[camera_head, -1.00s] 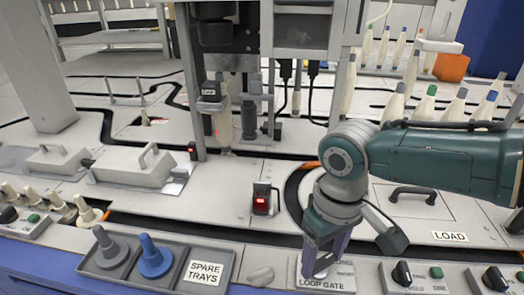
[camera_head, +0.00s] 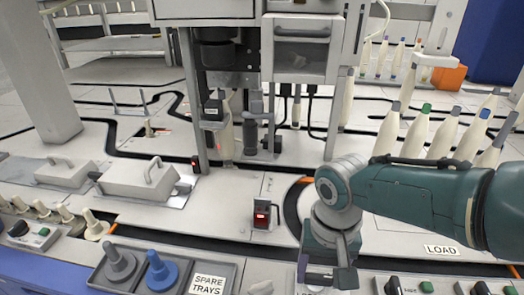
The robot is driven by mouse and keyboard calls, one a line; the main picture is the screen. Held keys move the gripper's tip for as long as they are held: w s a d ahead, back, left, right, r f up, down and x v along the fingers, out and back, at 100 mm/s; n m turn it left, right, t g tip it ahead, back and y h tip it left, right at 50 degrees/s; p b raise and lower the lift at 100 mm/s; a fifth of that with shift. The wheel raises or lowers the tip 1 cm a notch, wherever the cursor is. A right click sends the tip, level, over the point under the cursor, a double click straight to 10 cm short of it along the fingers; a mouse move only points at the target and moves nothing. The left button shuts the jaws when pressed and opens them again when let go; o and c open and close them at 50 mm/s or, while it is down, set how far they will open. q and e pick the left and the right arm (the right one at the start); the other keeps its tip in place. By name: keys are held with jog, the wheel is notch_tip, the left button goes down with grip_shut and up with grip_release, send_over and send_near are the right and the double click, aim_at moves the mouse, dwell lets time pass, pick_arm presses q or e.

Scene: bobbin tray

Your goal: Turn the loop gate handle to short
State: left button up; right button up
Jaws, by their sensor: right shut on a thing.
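My right gripper (camera_head: 325,277) points down at the bottom edge of the picture, over the front control panel where the loop gate switch sits. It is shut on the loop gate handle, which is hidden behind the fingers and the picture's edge. The handle's angle and the short marking cannot be read. My left gripper is not in view.
Black knobs (camera_head: 393,287) stand to the right. A red-lit box (camera_head: 263,215) and cream bobbins (camera_head: 415,130) lie beyond.

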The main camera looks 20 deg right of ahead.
aim_at(320, 276)
dwell(0.4)
jog(key=o, duration=1.4)
jog(key=shift+r, duration=0.1)
notch_tip(320, 276, up, 10)
jog(key=p, duration=0.9)
